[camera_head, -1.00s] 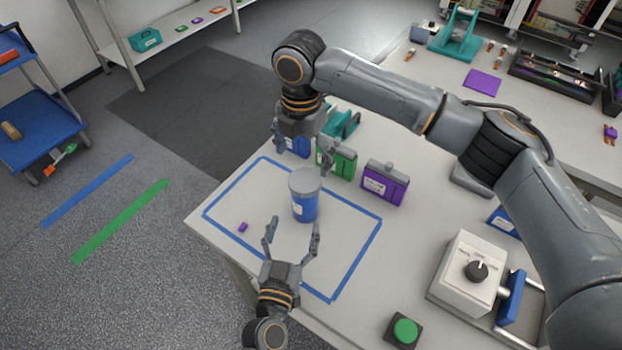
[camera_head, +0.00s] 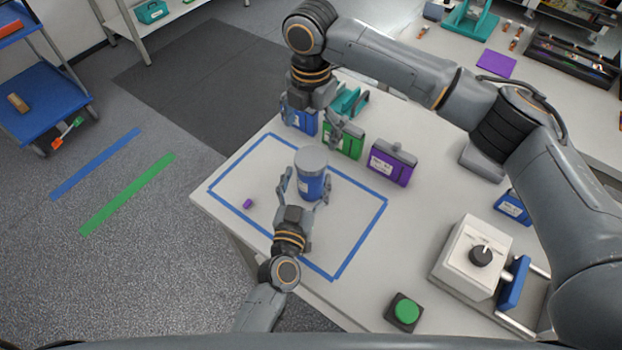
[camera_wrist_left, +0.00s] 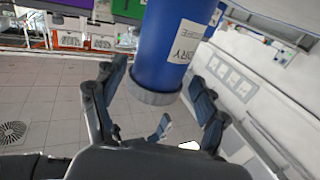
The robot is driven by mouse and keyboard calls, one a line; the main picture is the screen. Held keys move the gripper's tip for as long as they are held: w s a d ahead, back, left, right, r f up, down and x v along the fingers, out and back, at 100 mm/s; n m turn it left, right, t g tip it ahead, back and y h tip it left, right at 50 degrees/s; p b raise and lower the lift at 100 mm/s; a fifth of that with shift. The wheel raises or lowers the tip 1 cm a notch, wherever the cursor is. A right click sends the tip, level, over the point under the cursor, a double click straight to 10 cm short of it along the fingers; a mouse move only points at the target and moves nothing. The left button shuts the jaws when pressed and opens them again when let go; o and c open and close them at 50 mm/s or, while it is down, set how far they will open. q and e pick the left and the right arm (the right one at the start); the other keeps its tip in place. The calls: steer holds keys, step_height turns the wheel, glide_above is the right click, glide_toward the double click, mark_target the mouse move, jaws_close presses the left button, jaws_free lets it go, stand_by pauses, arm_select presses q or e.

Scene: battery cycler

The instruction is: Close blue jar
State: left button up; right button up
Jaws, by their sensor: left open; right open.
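The blue jar (camera_head: 310,186) stands upright inside the blue-taped rectangle on the table. Its grey lid (camera_head: 311,159) sits on top; I cannot tell whether it is fastened. My left gripper (camera_head: 305,183) is open, with its fingers on either side of the jar and no clear grip on it. In the left wrist view the blue jar (camera_wrist_left: 172,45), with a white label, and the grey lid (camera_wrist_left: 154,95) appear upside down between the open fingers. My right gripper (camera_head: 312,118) is open and empty, above and behind the jar, near the coloured boxes.
Blue (camera_head: 302,122), green (camera_head: 349,144) and purple (camera_head: 391,164) boxes stand behind the jar. A small purple piece (camera_head: 248,203) lies left of it. A white device with a knob (camera_head: 473,257) and a green button (camera_head: 406,312) are at the right.

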mark_target(315, 154)
arm_select(q)
steer(key=x, duration=0.7)
steer(key=shift+w+d, duration=0.15)
steer(key=shift+w, duration=0.25)
jaws_close()
stand_by(0.4)
